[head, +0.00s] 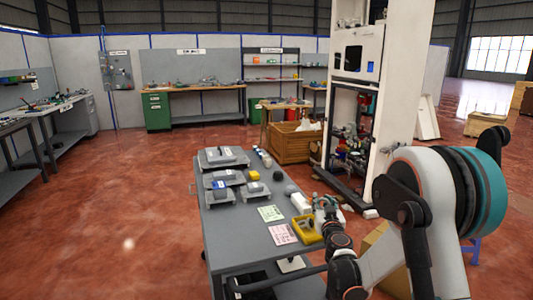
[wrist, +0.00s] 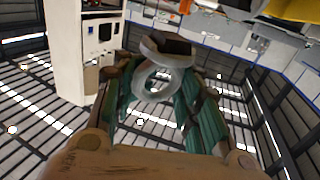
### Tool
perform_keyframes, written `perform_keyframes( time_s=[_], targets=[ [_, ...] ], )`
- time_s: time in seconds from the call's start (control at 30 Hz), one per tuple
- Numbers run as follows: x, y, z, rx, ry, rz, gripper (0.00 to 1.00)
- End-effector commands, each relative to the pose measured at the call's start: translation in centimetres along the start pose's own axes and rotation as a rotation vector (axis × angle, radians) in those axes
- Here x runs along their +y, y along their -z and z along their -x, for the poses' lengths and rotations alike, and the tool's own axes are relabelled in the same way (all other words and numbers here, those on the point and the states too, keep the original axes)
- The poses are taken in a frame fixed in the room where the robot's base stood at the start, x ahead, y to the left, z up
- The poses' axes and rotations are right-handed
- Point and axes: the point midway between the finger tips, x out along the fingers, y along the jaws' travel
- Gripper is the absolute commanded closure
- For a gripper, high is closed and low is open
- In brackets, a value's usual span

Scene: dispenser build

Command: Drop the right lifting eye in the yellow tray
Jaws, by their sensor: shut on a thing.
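A grey metal lifting eye (wrist: 152,84), a ring on a thicker collar, is held between the green-padded fingers of my gripper (wrist: 160,95) in the wrist view. In the head view my gripper (head: 325,205) is at the right edge of the grey cart, beside and above the yellow tray (head: 304,236). The lifting eye is too small to make out clearly there. Part of the tray is hidden behind my gripper and arm. A yellow surface (wrist: 292,10), which looks like the tray, shows at the top right of the wrist view.
A tall white machine (head: 398,90) stands behind. A wooden crate (head: 290,147) is on the floor beyond the cart.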

Motion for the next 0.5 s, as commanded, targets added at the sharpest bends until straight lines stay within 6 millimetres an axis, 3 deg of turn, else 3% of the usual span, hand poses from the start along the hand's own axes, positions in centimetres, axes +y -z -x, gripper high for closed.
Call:
perform_keyframes(
  time_s=[0.3, 0.33, 0.43, 0.5],
  targets=[
    [0.00, -0.48, 0.02, 0.000, 0.000, 0.000, 1.00],
    [0.00, -0.48, 0.02, 0.000, 0.000, 0.000, 0.67],
    [0.00, -0.48, 0.02, 0.000, 0.000, 0.000, 0.44],
    [0.00, -0.48, 0.02, 0.000, 0.000, 0.000, 0.41]
  ],
)
